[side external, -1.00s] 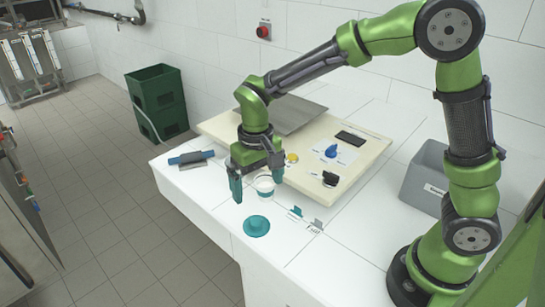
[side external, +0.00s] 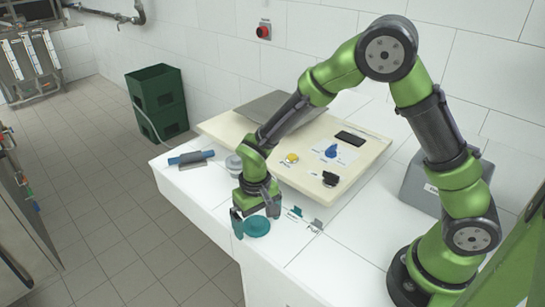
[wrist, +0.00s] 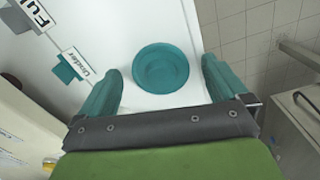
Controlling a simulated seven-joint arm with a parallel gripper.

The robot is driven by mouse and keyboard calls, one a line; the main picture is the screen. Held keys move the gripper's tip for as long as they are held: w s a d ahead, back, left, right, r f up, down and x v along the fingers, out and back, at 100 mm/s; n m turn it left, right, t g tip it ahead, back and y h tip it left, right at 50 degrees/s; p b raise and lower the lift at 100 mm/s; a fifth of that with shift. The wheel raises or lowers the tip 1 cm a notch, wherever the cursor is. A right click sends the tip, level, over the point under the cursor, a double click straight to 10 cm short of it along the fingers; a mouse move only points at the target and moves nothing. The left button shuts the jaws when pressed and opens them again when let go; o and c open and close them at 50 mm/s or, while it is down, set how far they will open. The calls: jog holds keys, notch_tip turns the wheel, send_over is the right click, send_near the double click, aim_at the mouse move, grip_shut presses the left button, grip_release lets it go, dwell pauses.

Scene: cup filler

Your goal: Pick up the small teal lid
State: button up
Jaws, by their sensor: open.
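The small teal lid (side external: 258,227) lies flat on the white counter near its front edge. In the wrist view the lid (wrist: 161,68) is a round teal disc with a raised rim, ahead of and between my two teal fingers. My gripper (side external: 256,225) is open and low over the counter, close to the lid. In the wrist view my gripper (wrist: 162,80) shows its fingers spread wider than the lid, with nothing held. I cannot tell how high the fingertips are above the counter.
A cup (side external: 233,165) stands behind my gripper. A blue-handled roller (side external: 191,158) lies at the counter's left. A cream panel (side external: 310,160) with knobs and a yellow button is behind. Small labelled tabs (side external: 305,217) stand right of the lid. A grey bin (side external: 423,185) is at right.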

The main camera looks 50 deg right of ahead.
jog(key=c, duration=1.1)
jog(key=shift+r, duration=0.15)
